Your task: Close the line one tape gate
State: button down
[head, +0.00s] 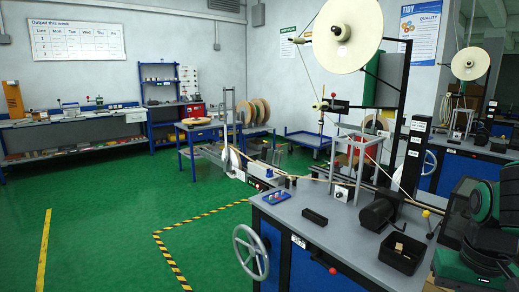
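The line with the near bench (345,238) fills the right half of the head view. A large cream tape reel (347,34) stands above it on a black post. A pale tape (362,157) runs across the bench under a grey stand (355,145). I cannot tell which part is the tape gate, or whether it is open. A lever with a yellow knob (426,213) stands at the bench's right, and a red knob (333,271) shows at the front edge.
A grey handwheel (250,252) juts from the bench's left end. A second line with a reel (470,64) stands behind. Green floor with striped tape (172,262) is clear at left.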

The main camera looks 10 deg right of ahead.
aim_at(264, 157)
jog(key=k, duration=1)
jog(key=u, duration=0.9)
jog(key=i, duration=1.2)
jog(key=u, duration=0.4)
jog(key=i, duration=2.3)
jog(key=z, duration=1.4)
jog(key=i, duration=1)
jog(key=z, duration=0.7)
